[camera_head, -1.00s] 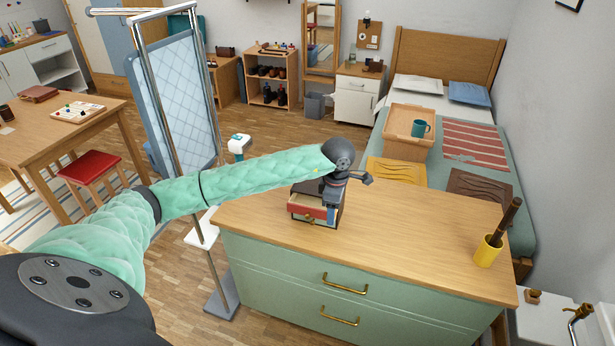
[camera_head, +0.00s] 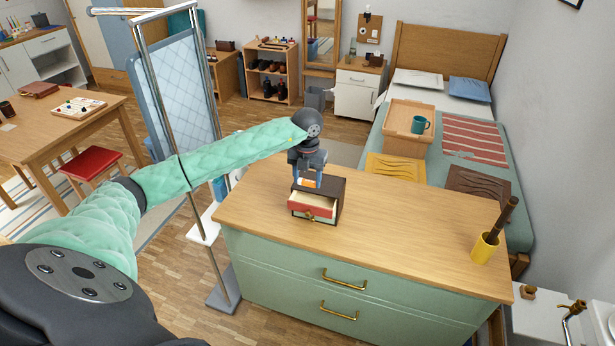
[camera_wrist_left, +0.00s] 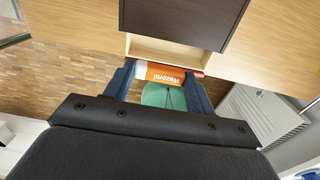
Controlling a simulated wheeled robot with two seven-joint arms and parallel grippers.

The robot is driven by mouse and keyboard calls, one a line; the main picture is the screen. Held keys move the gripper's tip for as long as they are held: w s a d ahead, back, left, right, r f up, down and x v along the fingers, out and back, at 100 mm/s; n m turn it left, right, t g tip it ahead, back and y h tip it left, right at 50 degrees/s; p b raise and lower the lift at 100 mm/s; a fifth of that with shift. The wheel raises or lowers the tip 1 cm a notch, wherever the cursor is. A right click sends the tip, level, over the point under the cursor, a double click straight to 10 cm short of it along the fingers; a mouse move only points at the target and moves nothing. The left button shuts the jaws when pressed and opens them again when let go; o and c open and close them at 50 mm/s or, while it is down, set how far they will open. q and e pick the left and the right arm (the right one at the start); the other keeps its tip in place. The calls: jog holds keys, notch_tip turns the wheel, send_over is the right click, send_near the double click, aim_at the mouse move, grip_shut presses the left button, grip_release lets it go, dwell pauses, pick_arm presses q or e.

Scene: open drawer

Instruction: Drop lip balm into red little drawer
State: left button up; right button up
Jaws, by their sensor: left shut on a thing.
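The red little drawer (camera_head: 311,209) is pulled open from a small dark brown box (camera_head: 337,191) on the wooden dresser top. Its pale wooden inside (camera_wrist_left: 170,52) shows in the left wrist view. My left gripper (camera_head: 307,181) points down above the open drawer. It is shut on the lip balm (camera_wrist_left: 165,74), an orange and white piece with lettering. The lip balm lies across between the two blue fingers and looks close to the drawer's front edge. I cannot tell the exact height between them. My right gripper is in neither view.
The dresser top (camera_head: 400,236) is clear around the box. A yellow cup (camera_head: 484,249) with a dark brown stick-like thing stands at its right end. A metal rack (camera_head: 200,150) stands just left of the dresser, near my left arm.

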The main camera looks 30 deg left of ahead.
aim_at(307, 181)
pick_arm(q)
jog(key=shift+f, duration=0.8)
notch_tip(307, 181, down, 3)
jog(key=shift+r+b, duration=0.15)
jog(key=shift+b, duration=0.4)
jog(key=shift+f, duration=0.75)
jog(key=o, duration=0.8)
jog(key=shift+o, duration=1.1)
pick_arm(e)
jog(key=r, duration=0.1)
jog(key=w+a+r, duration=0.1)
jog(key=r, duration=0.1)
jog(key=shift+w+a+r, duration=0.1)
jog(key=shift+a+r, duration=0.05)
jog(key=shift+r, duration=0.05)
